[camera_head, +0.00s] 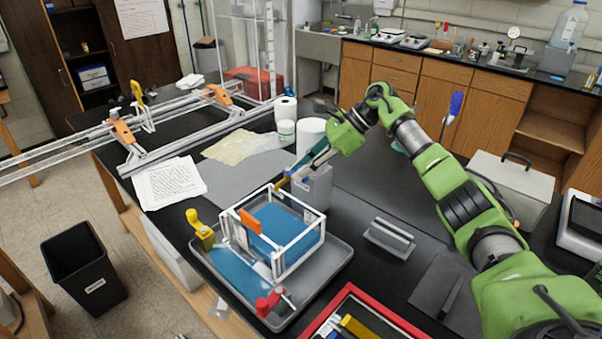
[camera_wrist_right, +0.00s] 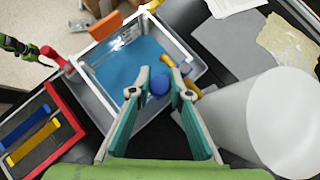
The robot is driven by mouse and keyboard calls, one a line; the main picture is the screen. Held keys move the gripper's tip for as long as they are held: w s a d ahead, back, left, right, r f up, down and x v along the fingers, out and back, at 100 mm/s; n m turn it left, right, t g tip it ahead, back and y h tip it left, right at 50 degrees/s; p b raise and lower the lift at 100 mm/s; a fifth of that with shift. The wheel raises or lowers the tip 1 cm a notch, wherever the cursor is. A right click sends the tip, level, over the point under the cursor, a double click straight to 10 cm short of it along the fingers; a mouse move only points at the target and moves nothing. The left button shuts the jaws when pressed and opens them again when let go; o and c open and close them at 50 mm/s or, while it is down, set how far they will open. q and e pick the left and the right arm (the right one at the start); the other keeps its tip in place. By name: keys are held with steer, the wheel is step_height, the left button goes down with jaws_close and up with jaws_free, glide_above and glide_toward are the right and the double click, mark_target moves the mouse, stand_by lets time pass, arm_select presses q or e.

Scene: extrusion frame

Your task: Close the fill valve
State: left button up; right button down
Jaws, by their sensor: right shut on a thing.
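My right gripper (camera_head: 299,173) reaches down to the far corner of the framed clear tank (camera_head: 322,216). In the right wrist view its teal fingers (camera_wrist_right: 158,92) are closed around a round blue knob (camera_wrist_right: 158,85), which I take to be the fill valve's handle. A yellow fitting (camera_wrist_right: 191,88) shows just beside the right fingertip. The knob's stem and the valve's exact setting are hidden by the fingers. A yellow valve (camera_head: 200,229) stands at the tank's left side and a red valve (camera_head: 270,301) at its front.
The tank stands in a grey tray (camera_head: 338,256) with blue water inside. A white paper roll (camera_head: 311,134) stands close behind my right gripper. A red-edged tool tray (camera_head: 364,314) lies at the front, and a grey block (camera_head: 389,238) is to the right.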

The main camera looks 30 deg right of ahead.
steer(key=c, duration=1.8)
jaws_free()
steer(key=shift+d, duration=0.1)
steer(key=shift+c, duration=0.2)
steer(key=v, duration=1.2)
steer(key=shift+r, duration=0.1)
